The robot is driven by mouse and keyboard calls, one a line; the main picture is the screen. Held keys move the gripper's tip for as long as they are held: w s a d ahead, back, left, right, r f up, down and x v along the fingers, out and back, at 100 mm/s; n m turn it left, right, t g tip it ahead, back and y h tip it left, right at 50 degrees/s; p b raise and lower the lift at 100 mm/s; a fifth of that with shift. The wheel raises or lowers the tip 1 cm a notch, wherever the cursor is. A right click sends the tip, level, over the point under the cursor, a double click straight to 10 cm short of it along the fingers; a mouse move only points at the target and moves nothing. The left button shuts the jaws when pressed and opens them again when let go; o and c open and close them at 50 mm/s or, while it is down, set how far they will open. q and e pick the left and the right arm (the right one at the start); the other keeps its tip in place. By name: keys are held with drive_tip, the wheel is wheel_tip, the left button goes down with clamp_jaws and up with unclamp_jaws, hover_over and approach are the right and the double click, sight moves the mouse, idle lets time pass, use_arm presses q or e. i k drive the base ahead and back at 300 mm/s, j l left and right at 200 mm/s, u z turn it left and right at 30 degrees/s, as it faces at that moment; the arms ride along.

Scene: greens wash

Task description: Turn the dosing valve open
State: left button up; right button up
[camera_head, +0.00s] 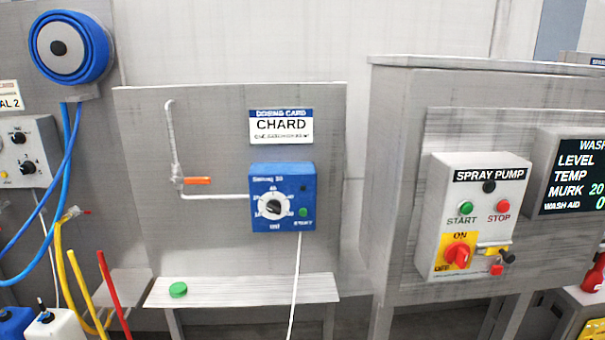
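The dosing valve is on a thin pale pipe (173,130) on a grey panel, left of centre. Its orange lever (197,180) lies about level, pointing right, across the upright run of pipe. Below the valve the pipe bends right to a blue dosing box (283,198) with a round dial (274,206) and a small green button (303,212). A card reading CHARD (281,126) is above the box. Neither of my grippers is in view.
A ledge (240,290) below the panel bears a green disc (178,289). A white cable hangs from the blue box. A spray pump box (480,215) stands on the right, a blue hose reel (70,47) on the left. The space before the valve looks clear.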

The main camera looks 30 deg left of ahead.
sight(202, 180)
drive_tip(key=u, duration=1.55)
